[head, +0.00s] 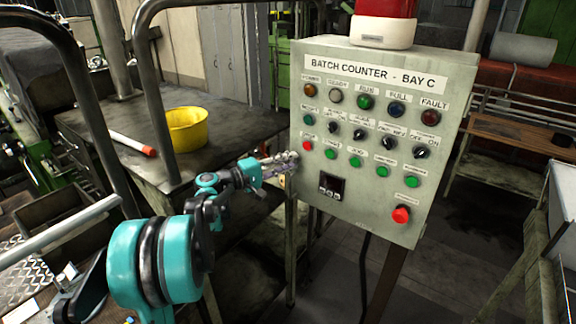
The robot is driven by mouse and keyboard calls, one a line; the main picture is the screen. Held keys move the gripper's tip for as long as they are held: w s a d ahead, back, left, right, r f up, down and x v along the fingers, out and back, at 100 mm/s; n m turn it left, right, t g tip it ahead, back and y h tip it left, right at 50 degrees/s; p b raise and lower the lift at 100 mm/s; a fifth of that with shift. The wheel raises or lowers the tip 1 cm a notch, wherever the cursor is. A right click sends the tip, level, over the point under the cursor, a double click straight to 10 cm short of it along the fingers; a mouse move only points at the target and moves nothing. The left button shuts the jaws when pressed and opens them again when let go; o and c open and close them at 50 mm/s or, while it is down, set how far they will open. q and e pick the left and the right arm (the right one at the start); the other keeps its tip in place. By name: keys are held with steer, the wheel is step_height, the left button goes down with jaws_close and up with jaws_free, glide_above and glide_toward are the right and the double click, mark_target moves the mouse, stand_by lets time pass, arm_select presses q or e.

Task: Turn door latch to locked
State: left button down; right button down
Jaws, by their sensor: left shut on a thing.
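The grey-green control box labelled "BATCH COUNTER - BAY C" (335,215) stands upright on a post in the middle of the head view. My left gripper (290,160) reaches in from the left and meets the box's left edge, at the height of the lower button rows. It is shut on the door latch at that edge. The latch itself is hidden behind the fingers, so its angle cannot be told. The box's front is closed against my view. My right gripper is not in view.
The box front carries lamps, black selector knobs, green buttons and a red knob (401,215). A red beacon (385,10) sits on top. A yellow bucket (187,130) and a red-and-white rod (133,143) lie on a dark bench behind my left arm. Metal rails (165,90) stand close by.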

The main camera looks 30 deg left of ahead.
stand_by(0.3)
arm_select(q)
steer(key=c, duration=1.3)
jaws_free()
steer(key=shift+c, duration=0.2)
